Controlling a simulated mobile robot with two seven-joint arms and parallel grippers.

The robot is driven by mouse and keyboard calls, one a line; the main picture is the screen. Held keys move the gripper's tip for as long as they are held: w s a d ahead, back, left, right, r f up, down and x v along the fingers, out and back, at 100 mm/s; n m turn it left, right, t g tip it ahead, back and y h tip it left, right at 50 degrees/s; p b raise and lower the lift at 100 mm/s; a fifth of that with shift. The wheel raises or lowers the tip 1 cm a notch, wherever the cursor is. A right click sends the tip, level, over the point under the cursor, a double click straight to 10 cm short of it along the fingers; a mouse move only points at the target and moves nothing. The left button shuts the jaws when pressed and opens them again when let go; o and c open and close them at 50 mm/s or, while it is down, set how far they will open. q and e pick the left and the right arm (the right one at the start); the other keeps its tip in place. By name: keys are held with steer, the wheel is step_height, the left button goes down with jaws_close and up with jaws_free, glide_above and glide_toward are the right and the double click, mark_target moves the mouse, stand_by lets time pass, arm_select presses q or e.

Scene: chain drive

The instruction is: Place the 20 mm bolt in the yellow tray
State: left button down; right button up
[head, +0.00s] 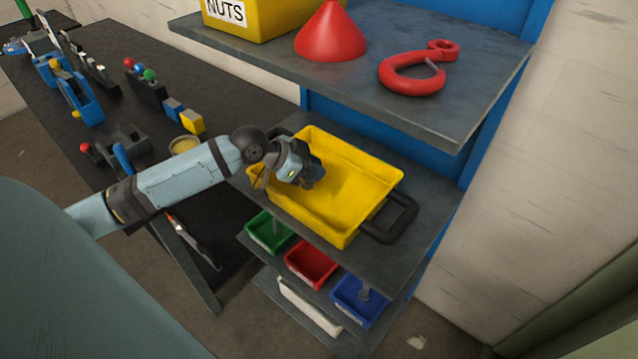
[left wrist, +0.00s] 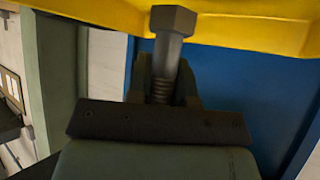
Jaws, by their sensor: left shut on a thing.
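The yellow tray (head: 345,195) sits on the middle shelf of the rack in the head view. My left gripper (head: 312,178) reaches over its left part. In the left wrist view the left gripper (left wrist: 163,88) is shut on a grey bolt (left wrist: 172,35) with a hex head and threaded shank. The yellow tray's edge (left wrist: 245,28) shows behind the bolt head in that view. The bolt is hidden by the gripper in the head view. Its length cannot be read. My right gripper is not in view.
An upper shelf (head: 440,112) holds a yellow NUTS box (head: 265,18), a red funnel (head: 330,35) and a red hook (head: 410,75). Green (head: 268,230), red (head: 310,263) and blue (head: 360,298) bins stand below. A dark workbench (head: 110,65) with several fixtures is at left.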

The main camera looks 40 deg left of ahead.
mark_target(305, 182)
arm_select(q)
step_height(305, 182, down, 5)
steer(key=shift+f, duration=0.15)
stand_by(0.3)
steer(key=shift+f, duration=0.2)
steer(key=c, duration=1)
jaws_free()
steer(key=shift+r, duration=0.15)
steer(key=shift+v, duration=6.05)
